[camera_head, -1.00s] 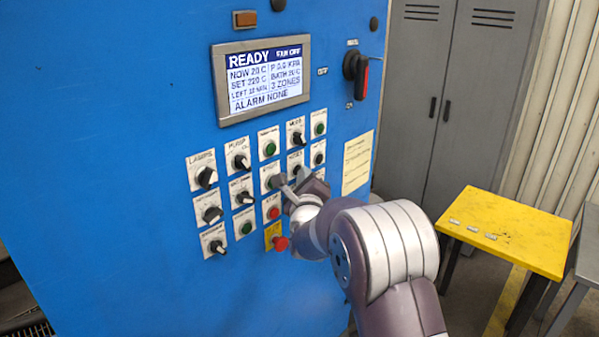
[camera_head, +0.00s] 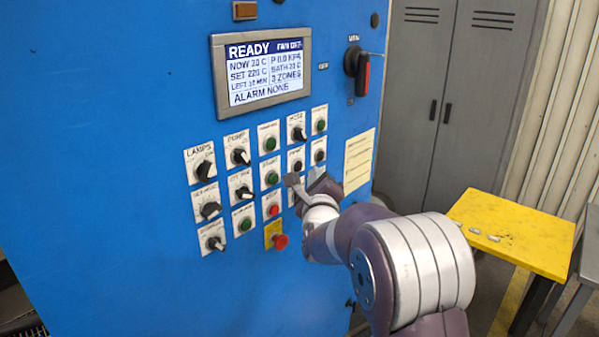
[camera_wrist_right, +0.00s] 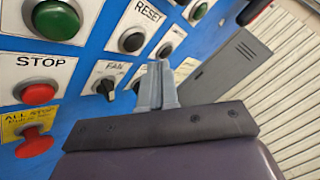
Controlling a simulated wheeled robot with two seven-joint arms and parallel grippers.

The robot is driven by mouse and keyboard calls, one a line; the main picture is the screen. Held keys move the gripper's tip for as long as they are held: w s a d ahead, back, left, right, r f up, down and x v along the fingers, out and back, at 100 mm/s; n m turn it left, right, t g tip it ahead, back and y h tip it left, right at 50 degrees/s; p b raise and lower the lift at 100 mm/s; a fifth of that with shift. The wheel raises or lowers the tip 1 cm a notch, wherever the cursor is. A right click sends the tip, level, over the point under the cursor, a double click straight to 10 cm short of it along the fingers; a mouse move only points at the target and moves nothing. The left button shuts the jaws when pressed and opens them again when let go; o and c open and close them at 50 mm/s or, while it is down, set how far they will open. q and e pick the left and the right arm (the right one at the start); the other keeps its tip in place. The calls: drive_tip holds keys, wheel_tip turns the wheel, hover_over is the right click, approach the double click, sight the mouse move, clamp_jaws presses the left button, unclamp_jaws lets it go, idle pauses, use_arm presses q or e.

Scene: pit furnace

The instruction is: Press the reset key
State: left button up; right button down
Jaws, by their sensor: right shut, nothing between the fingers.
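The reset key is a black round button (camera_wrist_right: 132,40) under a RESET label in the right wrist view. In the head view it (camera_head: 296,166) sits on the blue cabinet's panel, right of a green button. My right gripper (camera_wrist_right: 158,68) is shut and empty, its fingertips pointing at the panel. In the wrist view the tips appear below and right of the reset key, beside the FAN knob (camera_wrist_right: 105,88). In the head view the right gripper (camera_head: 292,183) is just below the key and hides part of the lower row. Contact cannot be told. My left gripper is not in view.
The red STOP button (camera_wrist_right: 38,92) and a red mushroom button (camera_head: 281,242) on a yellow plate are close by. The screen (camera_head: 262,70) reads READY and ALARM NONE. A yellow table (camera_head: 515,235) stands at right; grey lockers (camera_head: 440,100) stand behind.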

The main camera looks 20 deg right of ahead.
drive_tip(key=s+b, duration=0.1)
drive_tip(key=s+d+b, duration=0.1)
drive_tip(key=s, duration=0.1)
drive_tip(key=shift+s+d, duration=0.15)
drive_tip(key=shift+s, duration=0.1)
idle(0.6)
drive_tip(key=s+a+f+n+g+y, duration=0.2)
drive_tip(key=f+n+g, duration=0.1)
drive_tip(key=f+n, duration=0.4)
drive_tip(key=s+a+f+n+g+y, duration=0.2)
drive_tip(key=a+f+n+g, duration=0.1)
drive_tip(key=f+n, duration=0.5)
drive_tip(key=s+a+f+n+g+y, duration=0.1)
drive_tip(key=s+a+f+n+g, duration=0.4)
drive_tip(key=s+n, duration=0.3)
drive_tip(key=s+a+f+n+g+y, duration=0.2)
drive_tip(key=s+a+f+n+g, duration=0.3)
drive_tip(key=s, duration=0.8)
wheel_tip(320, 180, down, 3)
drive_tip(key=a+n, duration=0.1)
drive_tip(key=n, duration=0.2)
drive_tip(key=shift+s+a+r, duration=0.2)
drive_tip(key=shift+s+a, duration=0.05)
drive_tip(key=shift+a, duration=0.1)
